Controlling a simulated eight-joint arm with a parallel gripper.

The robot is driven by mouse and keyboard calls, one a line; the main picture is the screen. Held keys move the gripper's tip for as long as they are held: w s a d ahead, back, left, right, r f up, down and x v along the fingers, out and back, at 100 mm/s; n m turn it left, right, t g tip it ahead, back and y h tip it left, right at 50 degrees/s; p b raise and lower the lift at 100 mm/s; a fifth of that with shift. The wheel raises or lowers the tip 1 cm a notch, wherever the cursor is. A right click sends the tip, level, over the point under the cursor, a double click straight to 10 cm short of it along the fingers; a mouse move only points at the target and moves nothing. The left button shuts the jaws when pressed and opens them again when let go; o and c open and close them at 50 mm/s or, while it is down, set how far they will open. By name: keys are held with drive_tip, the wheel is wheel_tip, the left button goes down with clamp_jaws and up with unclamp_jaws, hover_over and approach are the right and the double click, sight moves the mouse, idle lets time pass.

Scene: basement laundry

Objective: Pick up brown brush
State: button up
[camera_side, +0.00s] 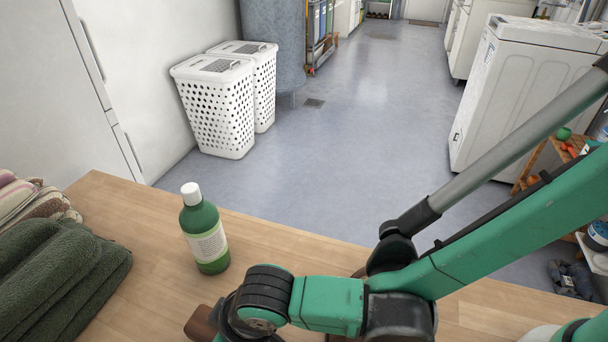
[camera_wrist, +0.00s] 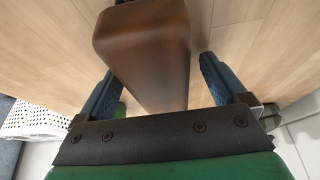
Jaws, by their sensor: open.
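The brown brush (camera_wrist: 145,50) lies on the wooden table in the wrist view, its smooth brown back facing me. A brown end of it (camera_side: 200,322) also shows at the bottom of the side view, beside my dark wrist joint. My gripper (camera_wrist: 160,78) is open, with one blue-padded finger on each side of the brush. I cannot tell whether either finger touches it. In the side view my arm hides the fingers.
A green bottle with a white cap (camera_side: 205,240) stands upright close behind the brush. Folded dark green towels (camera_side: 62,275) lie at the table's left. The wooden table (camera_side: 135,215) is bare between them. White laundry baskets (camera_side: 215,110) stand on the floor beyond.

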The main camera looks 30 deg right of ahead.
drive_tip(key=shift+c, duration=0.2)
clamp_jaws()
idle(0.3)
wheel_tip(320, 180, up, 20)
drive_tip(key=shift+r, duration=0.25)
idle(0.4)
